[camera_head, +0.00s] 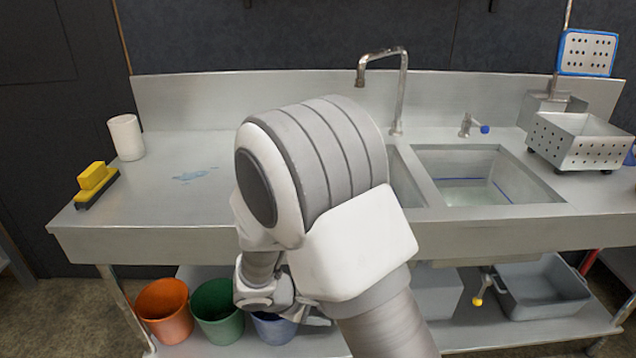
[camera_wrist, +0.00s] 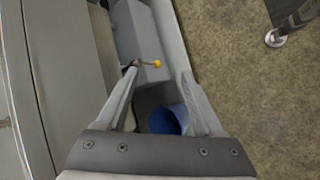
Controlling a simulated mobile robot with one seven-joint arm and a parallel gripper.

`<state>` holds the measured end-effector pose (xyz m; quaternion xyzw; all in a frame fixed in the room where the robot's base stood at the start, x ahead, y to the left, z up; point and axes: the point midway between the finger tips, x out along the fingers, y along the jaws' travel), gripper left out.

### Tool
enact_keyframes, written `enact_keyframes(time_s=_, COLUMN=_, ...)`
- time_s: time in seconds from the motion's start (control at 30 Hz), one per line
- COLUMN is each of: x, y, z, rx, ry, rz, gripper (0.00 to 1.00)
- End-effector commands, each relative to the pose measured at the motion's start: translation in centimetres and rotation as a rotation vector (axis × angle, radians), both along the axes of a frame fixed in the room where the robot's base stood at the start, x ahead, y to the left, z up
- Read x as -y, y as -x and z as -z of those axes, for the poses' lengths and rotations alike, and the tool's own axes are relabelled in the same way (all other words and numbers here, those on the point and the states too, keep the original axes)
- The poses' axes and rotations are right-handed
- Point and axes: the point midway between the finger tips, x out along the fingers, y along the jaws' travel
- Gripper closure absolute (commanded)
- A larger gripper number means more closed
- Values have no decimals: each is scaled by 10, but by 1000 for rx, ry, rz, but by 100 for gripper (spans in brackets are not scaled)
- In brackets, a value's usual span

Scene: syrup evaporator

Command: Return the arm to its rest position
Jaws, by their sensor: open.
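My arm (camera_head: 325,185) fills the middle of the head view, with its large white and grey joint in front of the sink counter. It bends down, and a lower part of it (camera_head: 265,285) shows near the counter's front edge, above the buckets. My gripper (camera_wrist: 158,75) shows in the wrist view with its two fingers spread apart and nothing between them. It points downward near the lower shelf and the floor. In the head view the fingers are hidden or too small to make out.
The steel counter (camera_head: 160,205) holds a white cup (camera_head: 126,137), a yellow sponge brush (camera_head: 93,184) and a perforated basket (camera_head: 580,142). Below stand orange (camera_head: 165,308), green (camera_head: 217,310) and blue (camera_wrist: 165,120) buckets, a grey tub (camera_head: 543,290) and a yellow-handled drain valve (camera_wrist: 155,63). Open floor (camera_wrist: 255,100) lies alongside.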

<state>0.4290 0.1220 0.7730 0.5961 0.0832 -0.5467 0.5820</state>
Motion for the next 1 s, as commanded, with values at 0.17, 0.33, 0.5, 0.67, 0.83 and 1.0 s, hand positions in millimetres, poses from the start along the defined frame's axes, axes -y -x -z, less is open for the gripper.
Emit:
enact_keyframes(time_s=0.17, x=36, y=9, z=-57, rx=34, ry=-110, rz=178, gripper=31)
enact_keyframes(time_s=0.33, x=67, y=28, z=-102, rx=63, ry=-221, rz=329, gripper=31)
enact_keyframes(time_s=0.5, x=92, y=52, z=-140, rx=94, ry=-345, rz=463, gripper=31)
enact_keyframes(time_s=0.67, x=110, y=79, z=-171, rx=130, ry=-468, rz=572, gripper=31)
enact_keyframes(time_s=0.83, x=122, y=109, z=-199, rx=179, ry=-608, rz=668, gripper=31)
enact_keyframes(time_s=1.0, x=128, y=139, z=-222, rx=237, ry=-749, rz=738, gripper=31)
